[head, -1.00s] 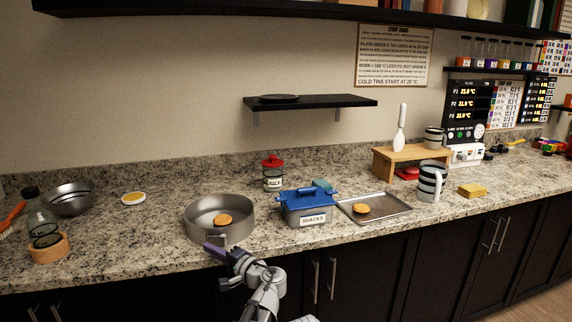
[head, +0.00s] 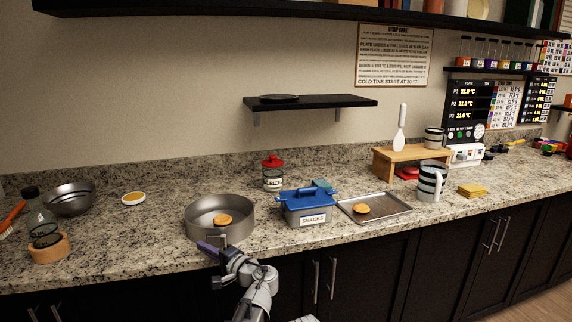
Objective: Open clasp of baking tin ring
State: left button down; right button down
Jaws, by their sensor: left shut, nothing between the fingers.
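The baking tin ring (head: 240,226) is a round grey metal tin on the counter, left of centre. A round brown baked piece (head: 222,220) lies inside it. Its clasp (head: 223,240) is a small grey metal part at the front wall, partly hard to make out behind my gripper. My left gripper (head: 207,248), with purple-tipped fingers, is shut and empty just in front of and below the clasp, at the counter's front edge. I cannot tell whether it touches the clasp. My right gripper is not in view.
A blue-lidded snacks box (head: 306,209) stands right of the tin, then a metal tray (head: 390,212) with another brown piece. A red-lidded jar (head: 272,177) stands behind. A metal bowl (head: 70,200) and a glass bottle (head: 42,225) are at left.

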aim_at(200, 252)
pick_arm(q)
jog(key=shift+a, duration=0.3)
jog(key=shift+w, duration=0.1)
jog(key=shift+w+a, duration=0.25)
jog(key=shift+a, duration=0.2)
jog(key=shift+w, duration=0.1)
jog(key=shift+w+a, duration=0.3)
jog(key=shift+a, duration=0.05)
jog(key=shift+w, duration=0.1)
dwell(0.3)
jog(key=shift+w+a, duration=0.2)
jog(key=shift+w, duration=0.2)
jog(key=shift+w, duration=0.15)
